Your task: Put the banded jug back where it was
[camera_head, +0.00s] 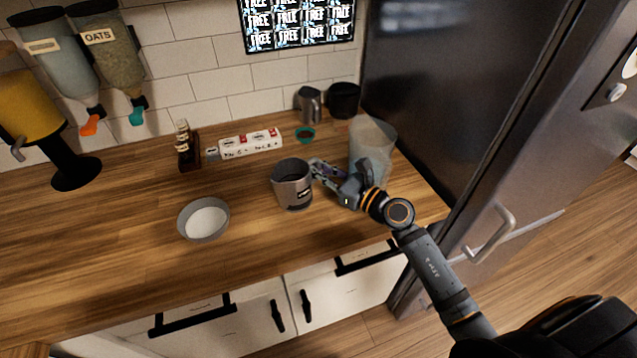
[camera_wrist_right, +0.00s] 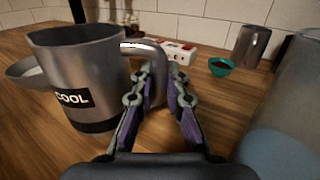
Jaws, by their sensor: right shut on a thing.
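The banded jug (camera_head: 293,186) is a grey metal jug with a dark band near its base. In the wrist view the handle (camera_wrist_right: 150,47) runs between the fingers (camera_wrist_right: 158,90). My left gripper is not in view.
A grey bowl (camera_head: 183,228) with white contents stands left of the jug. A tall clear container (camera_head: 371,135) stands close behind my right gripper. A teal bowl (camera_head: 305,140), a second metal jug (camera_head: 308,105) and a white strip box (camera_head: 250,144) are behind. The front counter is clear.

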